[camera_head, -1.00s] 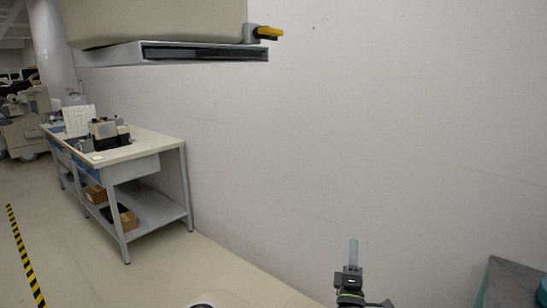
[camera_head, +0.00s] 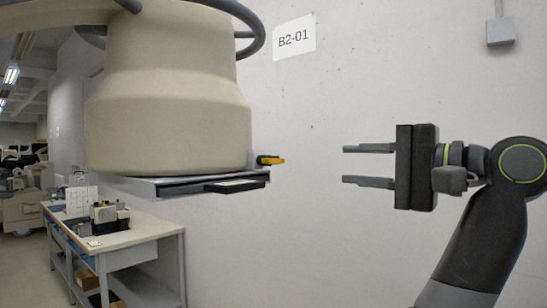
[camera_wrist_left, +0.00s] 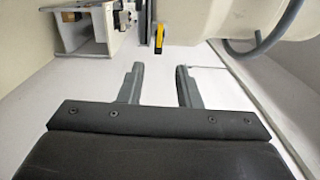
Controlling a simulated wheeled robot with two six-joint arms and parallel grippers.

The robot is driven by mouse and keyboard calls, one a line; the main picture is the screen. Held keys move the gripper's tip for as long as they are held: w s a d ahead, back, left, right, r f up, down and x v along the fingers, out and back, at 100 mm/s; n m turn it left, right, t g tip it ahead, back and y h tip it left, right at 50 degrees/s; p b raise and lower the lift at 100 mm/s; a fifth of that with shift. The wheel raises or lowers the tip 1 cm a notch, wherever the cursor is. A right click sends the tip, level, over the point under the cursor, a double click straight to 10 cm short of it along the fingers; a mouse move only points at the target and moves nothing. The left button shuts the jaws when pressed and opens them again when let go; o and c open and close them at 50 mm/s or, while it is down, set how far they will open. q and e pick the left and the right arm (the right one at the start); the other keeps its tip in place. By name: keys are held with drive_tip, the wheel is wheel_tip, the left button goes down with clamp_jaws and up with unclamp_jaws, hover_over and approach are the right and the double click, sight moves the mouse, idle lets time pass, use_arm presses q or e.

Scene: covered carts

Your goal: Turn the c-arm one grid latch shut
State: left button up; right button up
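The c-arm one grid latch (camera_head: 271,160) is a small yellow lever on a grey block at the right edge of the c-arm's underside. The latch also shows in the left wrist view (camera_wrist_left: 159,38), ahead of the open fingers. My right gripper is not in view.
A workbench (camera_head: 130,236) with boxes and devices stands at the lower left. A white wall with a B2-01 sign (camera_head: 294,37) is behind. A grey curved tube (camera_head: 262,35) hangs beside the housing. The space between gripper and latch looks free.

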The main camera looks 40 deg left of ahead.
sight(278, 161)
use_arm(q)
drive_tip(key=a+p, duration=0.2)
drive_tip(key=a, duration=0.3)
drive_tip(key=w+a+p, duration=0.1)
drive_tip(key=a+p, duration=0.1)
drive_tip(key=a, duration=0.3)
drive_tip(key=a+p, duration=0.2)
drive_tip(key=a, duration=0.4)
drive_tip(key=shift+w+r, duration=0.1)
drive_tip(key=shift+w, duration=0.15)
drive_tip(key=shift+a, duration=0.6)
drive_tip(key=shift+d, duration=0.1)
drive_tip(key=shift+c, duration=0.5)
clamp_jaws()
